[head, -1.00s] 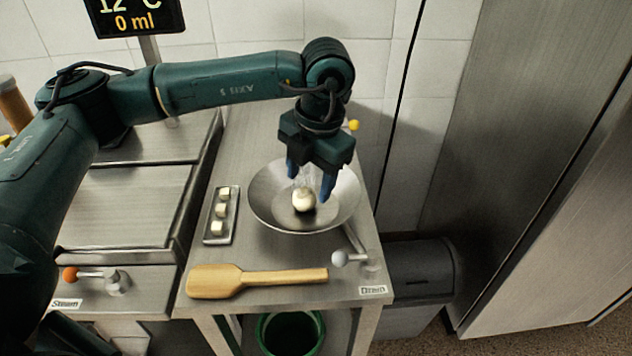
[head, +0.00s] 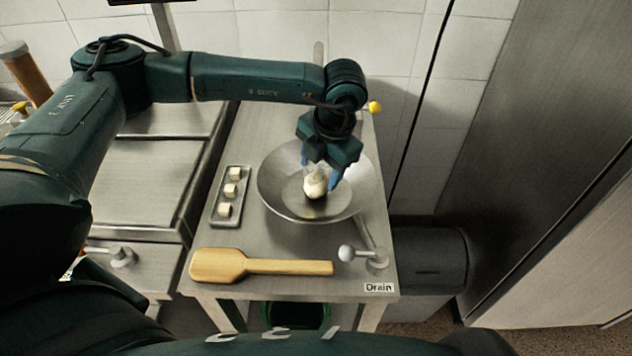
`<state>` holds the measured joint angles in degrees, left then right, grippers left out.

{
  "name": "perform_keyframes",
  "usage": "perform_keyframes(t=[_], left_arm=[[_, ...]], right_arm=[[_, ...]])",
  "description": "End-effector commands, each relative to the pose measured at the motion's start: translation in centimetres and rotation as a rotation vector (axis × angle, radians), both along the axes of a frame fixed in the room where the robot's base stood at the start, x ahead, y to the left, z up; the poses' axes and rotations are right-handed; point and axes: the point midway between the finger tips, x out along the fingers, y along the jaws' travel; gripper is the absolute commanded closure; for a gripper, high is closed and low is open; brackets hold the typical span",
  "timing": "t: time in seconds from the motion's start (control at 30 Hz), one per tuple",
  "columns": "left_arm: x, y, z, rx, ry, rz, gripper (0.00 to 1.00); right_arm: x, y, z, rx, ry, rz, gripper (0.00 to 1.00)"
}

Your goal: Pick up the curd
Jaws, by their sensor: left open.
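The curd is a small cream-white lump (head: 315,186) in the wide shallow metal bowl (head: 278,203) on the steel table. My left gripper (head: 321,176) points down into the bowl. Its blue fingers are open, one on each side of the curd; I cannot tell whether they touch it. The near finger partly covers the curd's right side. My right gripper is not in view.
A small metal tray (head: 219,219) with 3 pale cubes lies left of the bowl. A wooden paddle (head: 262,266) lies in front. A drain lever with a white knob (head: 346,253) stands at the front right. A green bucket (head: 297,315) is below the table.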

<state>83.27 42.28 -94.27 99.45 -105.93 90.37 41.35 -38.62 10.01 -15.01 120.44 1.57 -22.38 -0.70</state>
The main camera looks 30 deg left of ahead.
Motion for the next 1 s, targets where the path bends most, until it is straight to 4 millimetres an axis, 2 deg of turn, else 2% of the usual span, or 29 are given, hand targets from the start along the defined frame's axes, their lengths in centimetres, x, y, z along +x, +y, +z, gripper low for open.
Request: perform_keyframes(t=[0.1, 0.23, 0.57, 0.9, 1.0], left_arm=[[-0.2, 0.4, -1.8, 0.002, 0.006, 0.001, 0.44], [0.0, 0.7, -3.5, 0.0, 0.004, 0.002, 0.44], [0.0, 0.9, -4.2, 0.0, 0.001, 0.001, 0.45], [0.0, 0.8, -4.1, 0.0, 0.001, 0.001, 0.73], [0.0, 0.8, -4.1, 0.0, 0.001, 0.001, 0.73]], right_arm=[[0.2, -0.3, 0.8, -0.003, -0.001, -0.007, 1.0], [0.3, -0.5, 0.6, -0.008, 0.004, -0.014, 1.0], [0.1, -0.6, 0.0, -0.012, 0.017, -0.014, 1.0], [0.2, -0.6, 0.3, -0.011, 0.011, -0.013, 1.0], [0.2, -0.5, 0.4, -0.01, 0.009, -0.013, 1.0]])
